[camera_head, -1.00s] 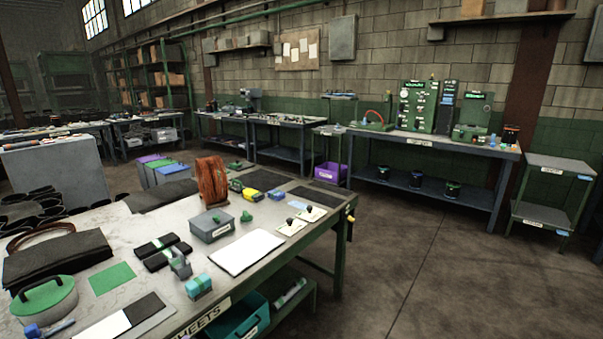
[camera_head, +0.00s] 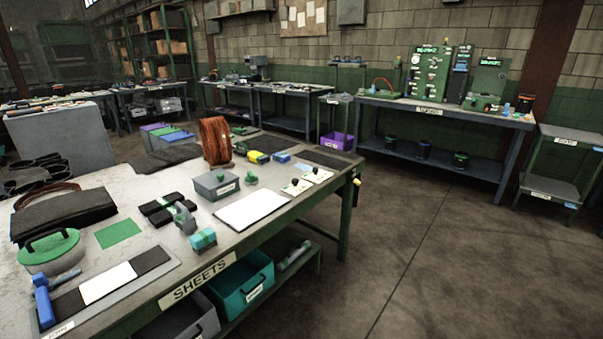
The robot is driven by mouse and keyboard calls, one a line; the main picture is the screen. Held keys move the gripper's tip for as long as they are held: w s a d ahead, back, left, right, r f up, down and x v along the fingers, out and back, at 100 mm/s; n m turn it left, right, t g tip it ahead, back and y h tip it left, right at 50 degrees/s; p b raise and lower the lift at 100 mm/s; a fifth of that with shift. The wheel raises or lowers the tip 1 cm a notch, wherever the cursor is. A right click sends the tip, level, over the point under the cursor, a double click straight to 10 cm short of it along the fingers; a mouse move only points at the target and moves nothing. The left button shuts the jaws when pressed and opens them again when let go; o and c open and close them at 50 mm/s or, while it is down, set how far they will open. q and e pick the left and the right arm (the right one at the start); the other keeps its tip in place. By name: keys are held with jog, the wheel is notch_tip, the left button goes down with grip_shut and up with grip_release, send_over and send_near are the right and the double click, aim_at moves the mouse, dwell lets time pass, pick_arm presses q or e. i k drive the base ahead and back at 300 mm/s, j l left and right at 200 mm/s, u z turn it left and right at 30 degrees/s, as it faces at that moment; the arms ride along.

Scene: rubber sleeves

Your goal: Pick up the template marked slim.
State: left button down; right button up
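Two small pale plates with black knobs lie near the right edge of the workbench (camera_head: 250,239). They are the nearer plate (camera_head: 296,187) and the farther plate (camera_head: 319,176). They may be templates, but their markings are too small to read, so I cannot tell which one, if either, is marked slim. Neither of my grippers is in view.
A white sheet (camera_head: 251,210), a grey box (camera_head: 215,184), an orange-brown coil (camera_head: 215,142) and a green-lidded pot (camera_head: 50,253) stand on the bench. Bins, one of them teal (camera_head: 240,283), sit below it. The floor (camera_head: 430,255) to the right is clear.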

aim_at(298, 187)
jog(key=i+l+u, duration=0.2)
jog(key=u, duration=0.25)
jog(key=i+l+u, duration=0.25)
jog(key=u, duration=0.2)
jog(key=i+l+u, duration=0.2)
jog(key=l+u, duration=0.25)
jog(key=j, duration=0.1)
